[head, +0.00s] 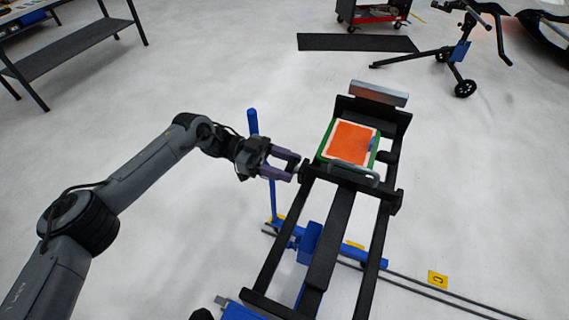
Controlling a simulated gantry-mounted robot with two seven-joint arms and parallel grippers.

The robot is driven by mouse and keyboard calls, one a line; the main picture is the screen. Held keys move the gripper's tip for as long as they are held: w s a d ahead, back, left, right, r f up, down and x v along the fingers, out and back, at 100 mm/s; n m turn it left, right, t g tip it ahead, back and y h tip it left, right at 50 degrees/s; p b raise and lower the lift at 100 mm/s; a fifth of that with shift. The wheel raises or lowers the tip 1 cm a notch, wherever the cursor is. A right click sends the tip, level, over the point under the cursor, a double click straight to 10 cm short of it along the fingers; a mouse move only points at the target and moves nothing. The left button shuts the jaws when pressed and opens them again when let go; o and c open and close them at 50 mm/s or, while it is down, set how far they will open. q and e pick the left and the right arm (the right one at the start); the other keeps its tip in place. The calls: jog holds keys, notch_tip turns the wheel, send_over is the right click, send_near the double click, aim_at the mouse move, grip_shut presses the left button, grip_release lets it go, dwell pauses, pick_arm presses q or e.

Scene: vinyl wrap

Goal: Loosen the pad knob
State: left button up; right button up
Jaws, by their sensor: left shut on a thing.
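A black and blue stand (331,230) with long black rails stands in the middle of the head view. The pad knob (304,170) is a small dark knob at the left side of the stand's crossbar, mostly hidden by my fingers. My left gripper (294,169) reaches in from the left, its purple-grey fingers closed on the knob. My right gripper is not in view.
A green tray with an orange and white top (352,142) sits on the stand, with a silver block (379,93) behind it. A blue upright handle (253,122) stands close behind my left wrist. A workbench (70,50) is at upper left; open floor surrounds the stand.

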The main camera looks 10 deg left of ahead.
pick_arm(q)
jog(key=o, duration=1)
jog(key=shift+o, duration=0.2)
jog(key=v, duration=1)
jog(key=shift+a, duration=0.4)
jog(key=shift+r, duration=0.1)
